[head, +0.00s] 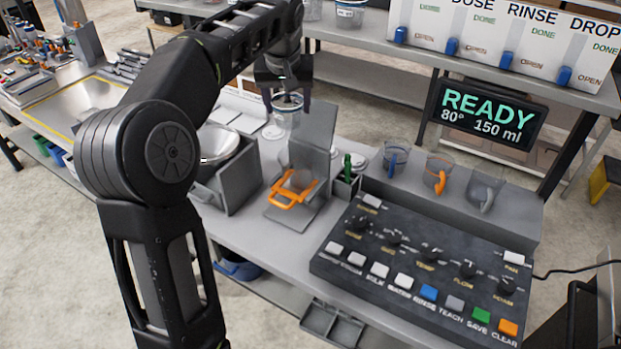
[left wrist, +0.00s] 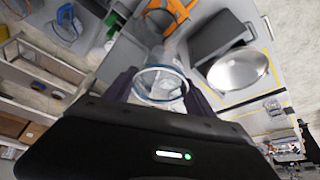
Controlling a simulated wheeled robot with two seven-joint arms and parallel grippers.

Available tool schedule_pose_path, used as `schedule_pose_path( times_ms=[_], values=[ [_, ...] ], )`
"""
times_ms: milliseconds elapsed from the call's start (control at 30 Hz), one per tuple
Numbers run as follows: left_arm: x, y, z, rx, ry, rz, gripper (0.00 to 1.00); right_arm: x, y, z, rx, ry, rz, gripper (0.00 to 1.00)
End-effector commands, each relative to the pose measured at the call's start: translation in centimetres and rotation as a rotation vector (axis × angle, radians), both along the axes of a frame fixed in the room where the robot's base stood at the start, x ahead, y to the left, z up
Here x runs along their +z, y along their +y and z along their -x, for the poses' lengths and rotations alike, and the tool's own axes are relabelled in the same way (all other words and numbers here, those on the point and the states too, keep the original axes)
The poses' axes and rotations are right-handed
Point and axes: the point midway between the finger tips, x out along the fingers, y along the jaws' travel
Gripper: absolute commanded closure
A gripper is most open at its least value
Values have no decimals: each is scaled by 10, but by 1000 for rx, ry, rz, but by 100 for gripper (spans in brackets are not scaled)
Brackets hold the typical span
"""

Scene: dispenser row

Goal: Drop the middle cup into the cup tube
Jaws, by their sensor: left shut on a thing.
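My left gripper (head: 288,92) is shut on a clear cup (head: 287,115) with a bluish rim, held above the bench near the grey upright stand. The cup also shows between the fingers in the left wrist view (left wrist: 160,83). Three clear cups stand on a grey ledge at the right: one with a blue handle (head: 395,160), a middle one with an orange handle (head: 438,178), and one with a grey handle (head: 485,190). The grey stand (head: 314,140) has an orange bracket (head: 287,191) at its front. I cannot tell which part is the cup tube. My right gripper is not seen.
A grey box with a round metal lid (head: 219,143) stands left of the stand. A small holder with a green-handled tool (head: 347,170) is to its right. A dark button panel (head: 425,262) fills the bench front. A display (head: 488,116) reads READY.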

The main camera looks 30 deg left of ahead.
Motion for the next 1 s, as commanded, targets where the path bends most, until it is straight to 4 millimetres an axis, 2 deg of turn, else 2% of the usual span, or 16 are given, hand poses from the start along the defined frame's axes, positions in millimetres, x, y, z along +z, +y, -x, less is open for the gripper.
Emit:
schedule_pose_path(
  times_ms=[267,700,1000],
  values=[
    [-7,0,0,-1,2,-1,75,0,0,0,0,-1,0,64],
    [-52,0,0,-1,2,-1,75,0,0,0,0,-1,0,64],
    [-61,0,0,-1,0,0,75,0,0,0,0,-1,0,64]
  ],
)
